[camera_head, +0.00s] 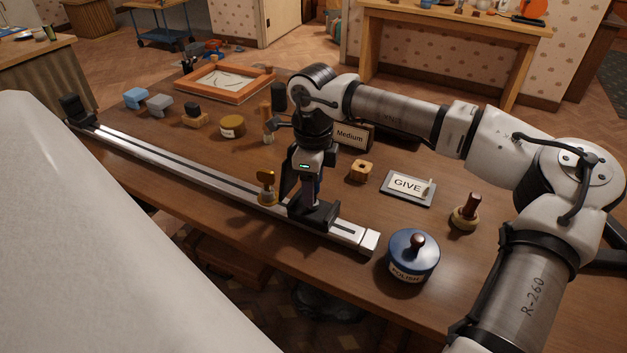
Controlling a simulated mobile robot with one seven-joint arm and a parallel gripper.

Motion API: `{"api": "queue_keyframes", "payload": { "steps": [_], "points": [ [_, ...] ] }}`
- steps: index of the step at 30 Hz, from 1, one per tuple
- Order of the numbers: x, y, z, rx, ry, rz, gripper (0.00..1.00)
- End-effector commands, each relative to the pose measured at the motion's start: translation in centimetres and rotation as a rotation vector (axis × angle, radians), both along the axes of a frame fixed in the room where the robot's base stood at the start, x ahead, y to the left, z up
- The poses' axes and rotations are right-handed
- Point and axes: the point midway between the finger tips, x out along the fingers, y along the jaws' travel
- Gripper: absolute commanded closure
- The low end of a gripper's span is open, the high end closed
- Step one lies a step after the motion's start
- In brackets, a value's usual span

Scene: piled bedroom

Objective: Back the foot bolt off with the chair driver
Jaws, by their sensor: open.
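My gripper (311,208) points down at the near right part of a long metal rail (190,163) on the wooden table. Its fingers are dark against black parts on the rail, so contact is hard to tell; I see nothing clearly held. A brass wing-shaped piece on a round base (266,188) stands just left of my gripper at the rail. I cannot tell whether it is the foot bolt. A wooden-handled upright piece (266,122) stands behind, partly hidden by my arm. A dark peg on a round wooden base (466,212) stands at right. I cannot identify the chair driver.
A blue polish tin (413,257) stands at the front edge, right of the rail's end. A GIVE card (407,187), wooden cube (361,171) and Medium sign (352,136) are right of my gripper. A brass tin (232,126), blocks and a wooden frame (223,83) lie behind the rail.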

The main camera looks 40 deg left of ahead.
Motion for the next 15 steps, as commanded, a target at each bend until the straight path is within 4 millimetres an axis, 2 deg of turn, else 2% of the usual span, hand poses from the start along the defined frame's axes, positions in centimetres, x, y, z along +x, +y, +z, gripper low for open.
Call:
{"api": "queue_keyframes", "payload": {
  "steps": [15],
  "points": [
    [0.0,0.0,4.7,0.000,-0.001,-0.001,0.45]
  ]
}}
